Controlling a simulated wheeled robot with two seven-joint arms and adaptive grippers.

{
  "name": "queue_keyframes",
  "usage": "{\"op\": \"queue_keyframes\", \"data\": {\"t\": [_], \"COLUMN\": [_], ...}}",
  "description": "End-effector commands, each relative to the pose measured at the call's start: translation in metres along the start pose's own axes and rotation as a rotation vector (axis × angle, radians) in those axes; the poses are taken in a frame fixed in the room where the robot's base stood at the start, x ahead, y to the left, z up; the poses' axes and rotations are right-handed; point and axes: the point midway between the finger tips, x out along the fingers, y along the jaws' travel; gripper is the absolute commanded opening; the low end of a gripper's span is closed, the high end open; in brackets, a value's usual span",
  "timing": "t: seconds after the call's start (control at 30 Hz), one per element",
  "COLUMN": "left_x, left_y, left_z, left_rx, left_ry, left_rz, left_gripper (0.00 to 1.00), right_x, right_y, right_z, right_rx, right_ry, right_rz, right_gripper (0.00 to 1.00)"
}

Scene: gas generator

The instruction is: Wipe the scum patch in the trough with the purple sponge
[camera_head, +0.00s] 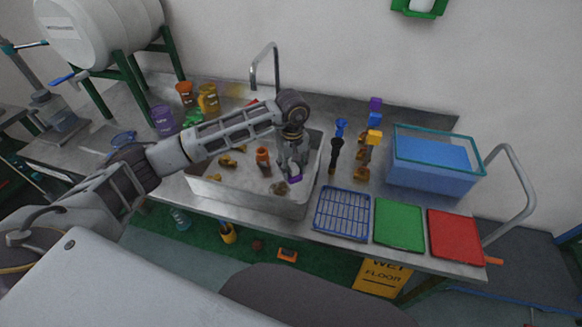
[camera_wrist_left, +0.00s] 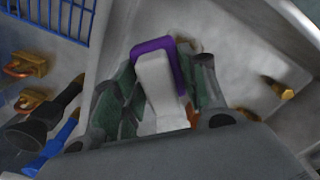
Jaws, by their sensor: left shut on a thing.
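My left gripper (camera_head: 293,165) reaches down into the metal trough (camera_head: 250,198) and is shut on the purple sponge (camera_head: 295,179). The wrist view shows the sponge's purple edge (camera_wrist_left: 176,68) around a pale block between the fingers of the left gripper (camera_wrist_left: 165,95). The sponge is low in the trough, but I cannot tell whether it touches the floor. A brownish scum patch (camera_head: 280,188) lies on the trough floor just left of the sponge and toward the front wall. My right gripper is not in view.
An orange-brown bottle (camera_head: 263,161) and several yellow pieces (camera_head: 228,160) are in the trough. The tap (camera_head: 265,62) stands behind it. Right of it are a blue rack (camera_head: 342,213), a green tray (camera_head: 399,224), a red tray (camera_head: 454,236) and a blue tank (camera_head: 432,170).

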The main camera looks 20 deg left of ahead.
Motion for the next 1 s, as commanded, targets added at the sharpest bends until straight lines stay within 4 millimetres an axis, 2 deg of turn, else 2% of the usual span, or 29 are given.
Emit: {"op": "queue_keyframes", "data": {"t": [0.2, 0.63, 1.0], "left_x": [0.003, 0.005, 0.035], "left_y": [0.001, 0.001, 0.001], "left_z": [0.0, 0.0, 0.004], "left_rx": [-0.052, -0.052, -0.041], "left_ry": [0.0, 0.0, -0.001], "left_rz": [0.0, 0.0, -0.001], "left_gripper": [0.23, 0.23, 0.23], "right_x": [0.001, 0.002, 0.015], "right_y": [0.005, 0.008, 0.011], "right_z": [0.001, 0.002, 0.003], "right_rx": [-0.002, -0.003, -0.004], "right_ry": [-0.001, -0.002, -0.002], "right_rz": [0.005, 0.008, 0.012], "right_gripper": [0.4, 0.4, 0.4]}}
